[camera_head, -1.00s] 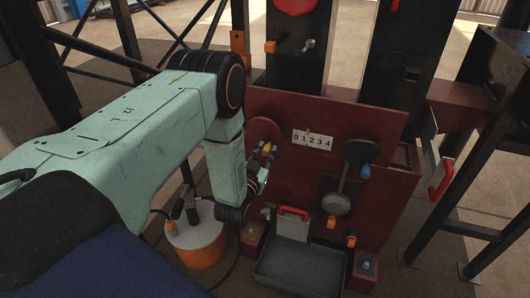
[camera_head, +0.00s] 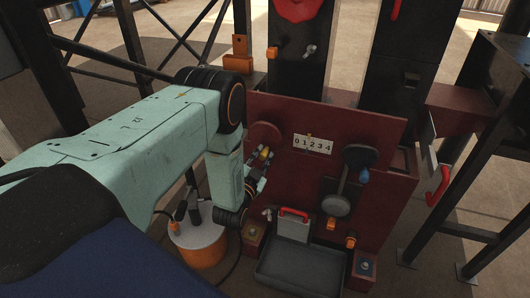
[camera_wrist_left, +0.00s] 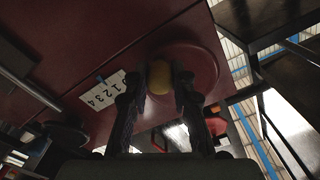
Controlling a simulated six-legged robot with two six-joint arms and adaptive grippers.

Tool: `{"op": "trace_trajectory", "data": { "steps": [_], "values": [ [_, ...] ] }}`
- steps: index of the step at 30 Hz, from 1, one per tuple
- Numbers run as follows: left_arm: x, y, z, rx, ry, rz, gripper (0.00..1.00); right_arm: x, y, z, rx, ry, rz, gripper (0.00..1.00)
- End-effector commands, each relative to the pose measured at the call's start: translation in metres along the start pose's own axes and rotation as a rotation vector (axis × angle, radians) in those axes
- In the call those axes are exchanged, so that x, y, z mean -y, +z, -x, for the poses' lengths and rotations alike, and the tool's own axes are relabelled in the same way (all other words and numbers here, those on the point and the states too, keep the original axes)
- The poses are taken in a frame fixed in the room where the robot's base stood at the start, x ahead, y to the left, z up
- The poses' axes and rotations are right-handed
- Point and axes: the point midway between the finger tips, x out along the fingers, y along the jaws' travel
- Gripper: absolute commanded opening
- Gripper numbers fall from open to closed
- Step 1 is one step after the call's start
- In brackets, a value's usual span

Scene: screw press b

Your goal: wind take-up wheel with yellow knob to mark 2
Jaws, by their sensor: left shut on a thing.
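The take-up wheel (camera_head: 262,131) is a dark red disc on the upper left of the red panel. Its yellow knob (camera_head: 264,152) shows at the wheel's lower edge; in the left wrist view the knob (camera_wrist_left: 160,77) sits between two dark fingers. My left gripper (camera_head: 262,162) is shut on the knob, its fingers on either side of it. The white scale (camera_head: 313,145) marked 0 to 4 is right of the wheel. My right gripper is not in view.
A dark paddle-like lever (camera_head: 342,190) with a blue knob hangs right of the scale. Below are a grey tray (camera_head: 300,270), a red-handled plate (camera_head: 293,224) and small button boxes. An orange and white drum (camera_head: 200,246) stands beneath my left arm.

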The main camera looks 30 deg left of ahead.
Motion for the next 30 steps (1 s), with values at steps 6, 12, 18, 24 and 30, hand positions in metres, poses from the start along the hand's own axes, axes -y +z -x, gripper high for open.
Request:
{"op": "trace_trajectory", "data": {
  "steps": [6,12,18,24,30],
  "values": [
    [0.007,0.004,0.001,0.001,0.002,-0.208,0.00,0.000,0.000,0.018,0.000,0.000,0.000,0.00],
    [0.013,0.007,0.001,0.000,0.002,-0.398,0.00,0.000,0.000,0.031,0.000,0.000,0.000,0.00],
    [0.020,0.009,0.001,0.000,0.003,-0.588,0.00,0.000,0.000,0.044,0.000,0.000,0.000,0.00],
    [0.028,0.010,0.001,0.000,0.002,-0.777,0.00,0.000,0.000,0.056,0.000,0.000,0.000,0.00],
    [0.035,0.009,0.001,0.000,0.002,-0.967,0.00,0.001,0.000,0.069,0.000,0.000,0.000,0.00]
  ]
}}
